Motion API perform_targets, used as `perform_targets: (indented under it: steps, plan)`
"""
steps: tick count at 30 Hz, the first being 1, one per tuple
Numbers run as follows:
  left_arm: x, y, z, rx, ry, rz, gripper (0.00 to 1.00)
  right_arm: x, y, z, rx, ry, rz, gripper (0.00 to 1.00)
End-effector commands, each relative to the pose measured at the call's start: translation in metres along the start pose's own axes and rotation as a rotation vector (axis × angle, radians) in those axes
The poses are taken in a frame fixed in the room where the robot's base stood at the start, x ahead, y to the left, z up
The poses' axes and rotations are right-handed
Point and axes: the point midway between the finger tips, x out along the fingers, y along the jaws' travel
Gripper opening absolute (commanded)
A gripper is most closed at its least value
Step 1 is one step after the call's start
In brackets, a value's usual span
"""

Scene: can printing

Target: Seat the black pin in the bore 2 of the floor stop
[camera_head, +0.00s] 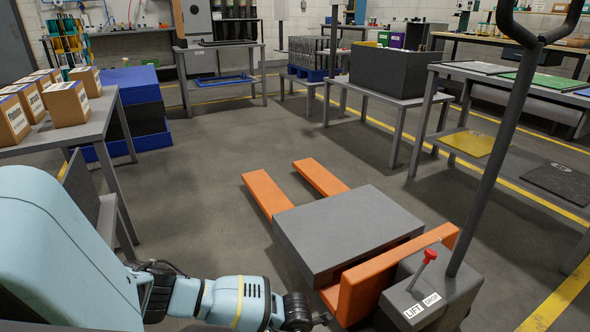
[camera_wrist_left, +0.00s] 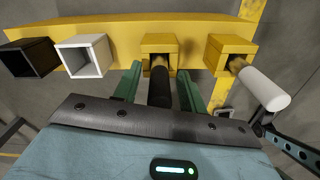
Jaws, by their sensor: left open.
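The yellow floor stop (camera_wrist_left: 120,32) runs across the top of the left wrist view. The black pin (camera_wrist_left: 160,90) stands at one of its yellow blocks (camera_wrist_left: 158,40), its gold tip at the block's opening. I cannot tell how deep it sits or which bore is numbered 2. My left gripper (camera_wrist_left: 158,80) is open, with one green finger on each side of the black pin and visible gaps. A white pin (camera_wrist_left: 265,90) has its gold tip at the yellow block (camera_wrist_left: 230,45) on the right. My right gripper is not in view.
A black square socket (camera_wrist_left: 28,58) and a white one (camera_wrist_left: 83,55) sit left on the stop. In the head view, an orange pallet truck (camera_head: 268,195) carries a grey slab (camera_head: 345,225). A table with boxes (camera_head: 70,103) stands left. The floor (camera_head: 200,200) between is clear.

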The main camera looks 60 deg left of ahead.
Motion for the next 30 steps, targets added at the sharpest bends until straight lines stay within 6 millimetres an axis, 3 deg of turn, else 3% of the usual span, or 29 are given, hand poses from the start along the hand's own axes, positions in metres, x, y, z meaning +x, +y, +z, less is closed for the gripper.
perform_targets:
  steps: [15,21,30]
  plan:
    - [-0.098,0.001,0.001,-0.001,-0.003,0.002,0.41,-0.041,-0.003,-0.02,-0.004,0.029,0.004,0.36]
    - [-0.115,0.001,0.0,0.0,-0.001,0.002,0.41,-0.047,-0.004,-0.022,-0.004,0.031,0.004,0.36]
    - [-0.117,0.0,0.0,-0.001,0.0,0.001,0.41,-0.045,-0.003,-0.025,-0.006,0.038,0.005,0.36]
